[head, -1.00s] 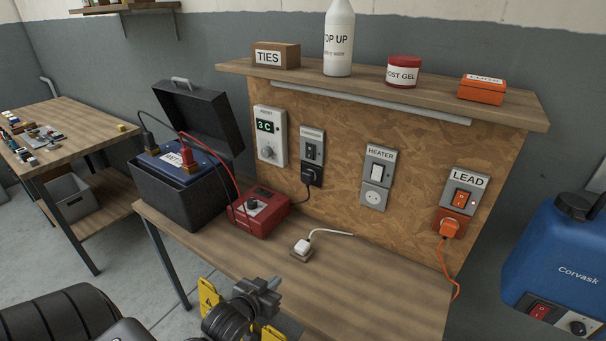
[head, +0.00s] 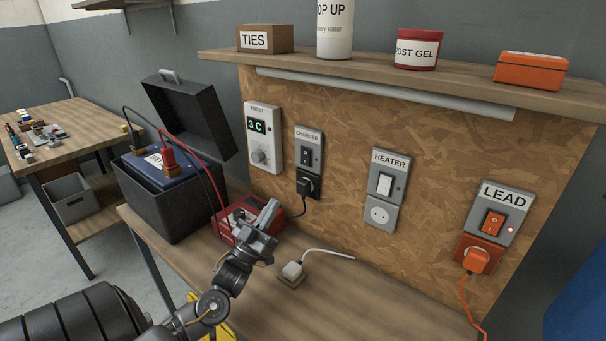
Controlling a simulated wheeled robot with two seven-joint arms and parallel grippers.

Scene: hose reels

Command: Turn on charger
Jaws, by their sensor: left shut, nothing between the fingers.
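The switch plate labelled CHARGER (head: 309,151) is on the chipboard back panel, with a dark rocker switch. A black plug (head: 307,184) sits in the socket below it, and its cable runs down to the red charger box (head: 229,217) on the bench. Red and dark leads run to the battery (head: 167,166) in an open black case. My left gripper (head: 264,213) is shut and empty, in front of the red charger box and hiding part of it. It is below and left of the charger switch, apart from it. My right gripper is not in view.
A FROST thermostat (head: 262,140) reading 3 C is left of the switch. The HEATER switch (head: 385,183) and the LEAD switch (head: 492,222) with an orange plug are to the right. A shelf (head: 420,83) overhangs the panel.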

